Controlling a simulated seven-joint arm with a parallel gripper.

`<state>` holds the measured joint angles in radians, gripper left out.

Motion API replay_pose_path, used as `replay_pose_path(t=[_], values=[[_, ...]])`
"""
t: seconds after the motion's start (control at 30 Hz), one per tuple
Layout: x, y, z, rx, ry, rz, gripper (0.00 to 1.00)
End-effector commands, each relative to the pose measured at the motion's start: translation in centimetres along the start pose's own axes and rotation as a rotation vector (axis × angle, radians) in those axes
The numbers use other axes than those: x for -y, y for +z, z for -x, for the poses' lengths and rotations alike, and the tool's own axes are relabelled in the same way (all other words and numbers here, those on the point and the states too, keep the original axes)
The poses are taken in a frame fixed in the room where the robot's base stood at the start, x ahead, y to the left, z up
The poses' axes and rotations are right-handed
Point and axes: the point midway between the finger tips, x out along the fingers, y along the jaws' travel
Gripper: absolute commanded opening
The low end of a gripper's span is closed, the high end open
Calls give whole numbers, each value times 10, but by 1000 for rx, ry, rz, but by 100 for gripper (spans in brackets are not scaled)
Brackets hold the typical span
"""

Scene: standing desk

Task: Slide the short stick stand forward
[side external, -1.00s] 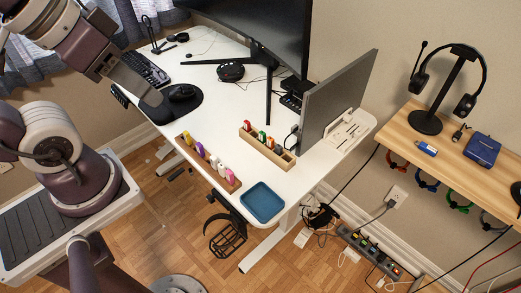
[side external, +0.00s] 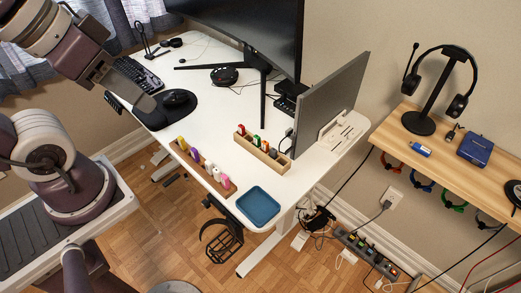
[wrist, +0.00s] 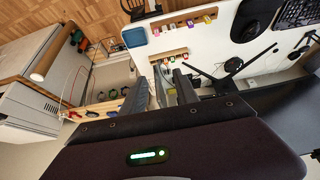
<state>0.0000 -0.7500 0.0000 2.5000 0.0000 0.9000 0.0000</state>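Two wooden stick stands are on the white desk (side external: 205,115). The shorter, light-wood stand (side external: 262,155) is beside the upright grey panel and holds several coloured sticks; it also shows in the wrist view (wrist: 170,56). The longer, darker stand (side external: 203,175) lies along the desk's front edge with yellow, purple, white and pink sticks; it also shows in the wrist view (wrist: 186,22). My gripper (side external: 147,103) is above the desk's left part, near the mouse, well apart from both stands. In the wrist view its fingers (wrist: 171,72) look parted and empty.
A blue tray (side external: 258,206) sits at the desk's near corner. The grey panel (side external: 332,103) rises behind the short stand. A mouse (side external: 176,98), keyboard (side external: 138,75) and large monitor (side external: 250,38) occupy the far part. The white surface left of the short stand is clear.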

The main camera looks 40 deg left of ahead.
Motion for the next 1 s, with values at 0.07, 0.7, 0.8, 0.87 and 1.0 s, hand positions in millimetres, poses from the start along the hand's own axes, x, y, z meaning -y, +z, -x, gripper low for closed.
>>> replay_pose_path(t=[0.07,0.7,0.8,0.87,1.0], values=[[0,0,0,0,0,0,34],[6,-258,-235,412,3,15,0],[7,-258,-290,462,-1,10,0],[7,-256,-310,479,-1,8,0],[7,-253,-330,494,-2,6,0]])
